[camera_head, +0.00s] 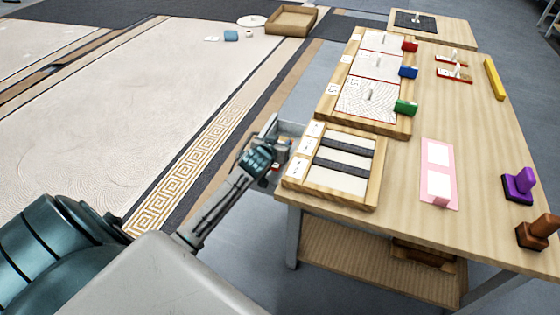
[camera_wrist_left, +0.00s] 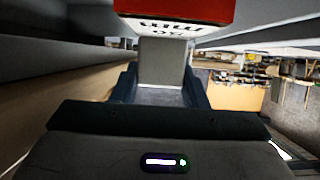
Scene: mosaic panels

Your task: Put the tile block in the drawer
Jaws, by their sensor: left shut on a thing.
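A grey drawer (camera_head: 291,126) stands pulled out from the left side of the wooden table. My left gripper (camera_head: 284,150) is at this drawer, beside the table edge, and hides part of it. In the left wrist view, the gripper (camera_wrist_left: 162,88) is shut on a pale grey block (camera_wrist_left: 162,62), which I take as the tile block. A red thing with a white lettered face (camera_wrist_left: 175,12) shows just above that block; I cannot tell whether they touch. Whether the block is inside the drawer or above it is unclear. My right gripper is not in view.
The wooden table (camera_head: 470,125) carries a framed panel with dark strips (camera_head: 345,158), panels with red, blue and green blocks, a pink card (camera_head: 439,172), a yellow bar (camera_head: 494,79), and purple (camera_head: 519,185) and brown (camera_head: 539,232) stamps. A lower shelf (camera_head: 370,262) is beneath.

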